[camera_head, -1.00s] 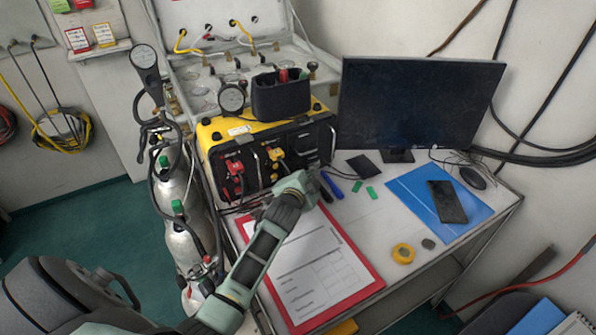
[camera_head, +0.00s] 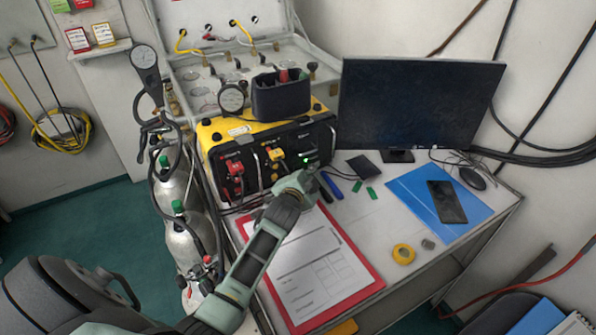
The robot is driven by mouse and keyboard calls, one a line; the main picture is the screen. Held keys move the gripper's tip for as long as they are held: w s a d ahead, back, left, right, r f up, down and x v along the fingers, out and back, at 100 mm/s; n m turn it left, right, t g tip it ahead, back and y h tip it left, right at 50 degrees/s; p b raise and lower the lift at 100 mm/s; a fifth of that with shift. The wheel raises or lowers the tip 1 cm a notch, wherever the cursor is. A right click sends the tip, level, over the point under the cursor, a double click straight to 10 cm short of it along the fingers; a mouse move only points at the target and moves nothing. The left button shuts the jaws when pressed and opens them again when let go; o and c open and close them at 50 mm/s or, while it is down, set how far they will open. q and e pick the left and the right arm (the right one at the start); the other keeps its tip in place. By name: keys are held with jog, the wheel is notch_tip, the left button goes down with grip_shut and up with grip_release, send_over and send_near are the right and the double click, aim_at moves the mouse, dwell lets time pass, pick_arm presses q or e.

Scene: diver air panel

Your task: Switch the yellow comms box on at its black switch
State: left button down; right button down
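The yellow comms box (camera_head: 212,132) stands on the table, its black front panel facing me. A red plug (camera_head: 235,168) and a yellow plug (camera_head: 277,156) sit in that panel. A small green light (camera_head: 306,160) glows at the panel's right part. My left gripper (camera_head: 311,180) is at the lower right of the panel, just below the light. Its fingertips are small and partly hidden by its own body, so I cannot tell whether they are open, or whether they touch the panel. I cannot make out the black switch. My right gripper is not in view.
A black bin (camera_head: 281,98) and a gauge (camera_head: 231,98) are on top of the box. A monitor (camera_head: 418,105) stands to the right. A red clipboard (camera_head: 364,272) lies under my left arm. A blue folder (camera_head: 408,184) with a phone (camera_head: 447,201) lies further right.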

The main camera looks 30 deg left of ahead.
pick_arm(q)
jog(key=shift+s+d+r, duration=0.1)
jog(key=shift+s+d, duration=0.2)
jog(key=shift+d, duration=0.2)
jog(key=shift+s+d+p, duration=0.25)
jog(key=shift+d+p, duration=0.2)
jog(key=shift+s+d+r+p, duration=0.1)
jog(key=shift+s+d+p, duration=0.1)
jog(key=shift+s+d, duration=0.25)
jog(key=shift+s+d+r+p, duration=0.1)
jog(key=shift+s+d+p, duration=0.1)
jog(key=shift+d, duration=0.5)
jog(key=shift+s+d+r+p, duration=0.15)
jog(key=shift+s+d, duration=0.2)
jog(key=shift+d, duration=0.2)
